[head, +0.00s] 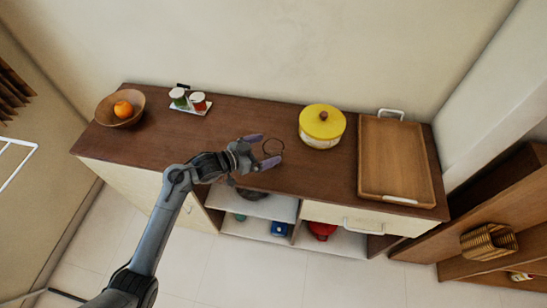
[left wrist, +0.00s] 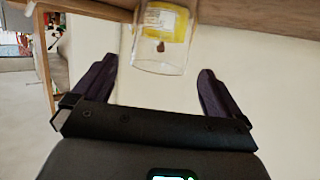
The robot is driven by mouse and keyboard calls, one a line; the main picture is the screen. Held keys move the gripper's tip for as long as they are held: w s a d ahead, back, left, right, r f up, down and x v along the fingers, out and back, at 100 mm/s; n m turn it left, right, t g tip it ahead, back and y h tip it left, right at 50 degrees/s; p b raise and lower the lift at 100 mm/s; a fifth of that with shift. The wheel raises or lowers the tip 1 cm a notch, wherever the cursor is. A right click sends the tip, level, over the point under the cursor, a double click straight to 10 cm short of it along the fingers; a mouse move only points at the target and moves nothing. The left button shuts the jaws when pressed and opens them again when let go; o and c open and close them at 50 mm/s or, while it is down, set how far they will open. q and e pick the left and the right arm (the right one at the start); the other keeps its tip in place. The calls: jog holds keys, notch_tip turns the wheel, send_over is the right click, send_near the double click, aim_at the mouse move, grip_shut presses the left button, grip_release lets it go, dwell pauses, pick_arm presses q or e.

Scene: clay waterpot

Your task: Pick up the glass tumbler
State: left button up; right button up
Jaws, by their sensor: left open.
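The glass tumbler (head: 281,147) stands on the brown sideboard top, left of the yellow-lidded pot. It is clear, and mostly its dark round rim shows in the head view. My left gripper (head: 263,151) is open, with its purple fingers spread on the near-left side of the tumbler. In the left wrist view the tumbler (left wrist: 158,58) is at the top middle, ahead of the gap of the open gripper (left wrist: 157,78). The fingers look apart from the glass, with nothing between them. My right gripper is not in view.
The yellow-lidded pot (head: 322,123) stands right of the tumbler. A wooden tray (head: 395,150) lies farther right. A bowl (head: 107,108) with an orange (head: 123,109) and a small jar set (head: 191,107) stand at the left. Open shelves (head: 270,206) lie below the front edge.

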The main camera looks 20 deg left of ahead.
aim_at(281, 144)
pick_arm(q)
jog(key=shift+b+x, duration=0.4)
jog(key=shift+x, duration=2.4)
jog(key=shift+f, duration=0.1)
jog(key=shift+c, duration=0.5)
jog(key=c, duration=1.1)
jog(key=shift+o, duration=0.2)
